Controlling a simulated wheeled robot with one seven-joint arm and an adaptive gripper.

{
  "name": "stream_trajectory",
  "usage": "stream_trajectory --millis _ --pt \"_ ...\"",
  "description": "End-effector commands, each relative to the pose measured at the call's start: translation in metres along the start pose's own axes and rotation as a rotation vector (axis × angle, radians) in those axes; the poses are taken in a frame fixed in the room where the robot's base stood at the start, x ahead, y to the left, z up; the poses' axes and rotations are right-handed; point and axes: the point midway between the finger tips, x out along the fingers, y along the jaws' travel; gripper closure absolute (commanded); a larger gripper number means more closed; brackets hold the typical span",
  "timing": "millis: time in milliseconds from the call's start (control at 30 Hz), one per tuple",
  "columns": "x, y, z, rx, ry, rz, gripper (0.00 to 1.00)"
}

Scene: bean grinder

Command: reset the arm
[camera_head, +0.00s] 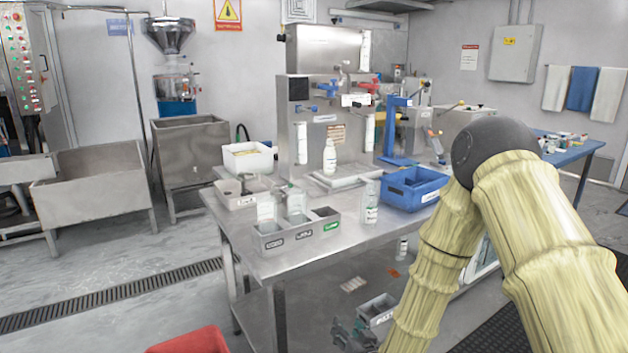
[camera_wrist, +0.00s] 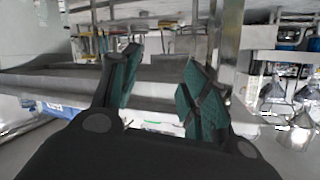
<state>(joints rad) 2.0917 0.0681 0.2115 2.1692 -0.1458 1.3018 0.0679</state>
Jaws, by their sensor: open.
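My arm (camera_head: 545,215) rises at the right of the head view, bends at a dark round elbow joint and runs down past the bottom edge. In the wrist view my gripper (camera_wrist: 161,60) is open, its two dark fingers with teal pads spread apart. Nothing is between the fingers. Beyond them are grey metal surfaces and posts, seen at an odd angle. In the head view a dark shape at the bottom centre may be part of the gripper; I cannot tell.
A steel table (camera_head: 290,262) holds grey bins (camera_head: 283,240), a blue crate (camera_head: 400,200), a white bin (camera_head: 247,157), a bottle (camera_head: 330,157) and a steel machine (camera_head: 322,100). Below are a small grey box (camera_head: 376,309) and a red container (camera_head: 190,341).

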Motion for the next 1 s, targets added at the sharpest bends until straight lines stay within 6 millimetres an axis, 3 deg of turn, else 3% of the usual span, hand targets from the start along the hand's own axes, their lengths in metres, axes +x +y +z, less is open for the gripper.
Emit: stream_trajectory --millis 33,200,433,533,700,1000 --pt "-0.011 0.015 0.041 -0.003 -0.083 0.028 0.54" --pt "-0.064 0.058 0.154 -0.012 -0.353 0.114 0.54" --pt "-0.167 0.104 0.283 -0.013 -0.719 0.226 0.54" --pt "-0.208 0.117 0.317 -0.011 -0.84 0.264 0.54" --pt "-0.264 0.13 0.356 -0.006 -0.995 0.31 0.54" --pt "-0.346 0.142 0.398 0.006 -1.209 0.372 0.54"
